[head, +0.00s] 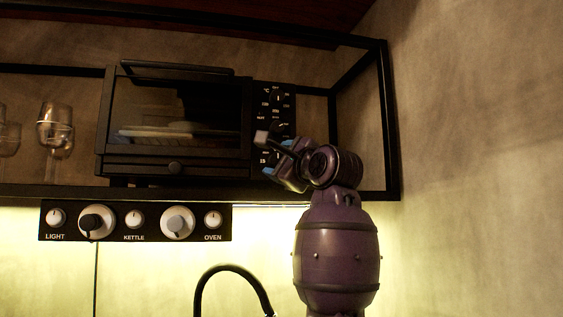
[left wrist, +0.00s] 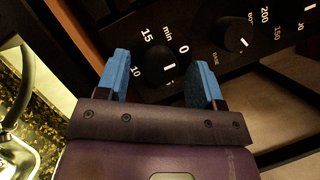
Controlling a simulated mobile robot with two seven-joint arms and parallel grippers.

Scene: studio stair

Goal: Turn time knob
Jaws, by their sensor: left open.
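The time knob (left wrist: 164,76) is a dark round dial marked "min" with 0, 10 and 15 on the toaster oven's black control panel (left wrist: 285,55). My left gripper (left wrist: 161,68) is open, with one blue finger on each side of the knob in the left wrist view. I cannot tell whether either finger touches it. In the head view my left gripper (head: 276,156) is at the lower part of the panel, right of the oven door, and covers the time knob there. My right gripper is not in view.
The toaster oven (head: 175,125) stands on a black-framed shelf (head: 392,130) with glasses (head: 55,125) at left. Below hangs a panel of knobs (head: 134,234) labelled light, kettle and oven. A faucet (head: 232,268) rises below. The wall at right is clear.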

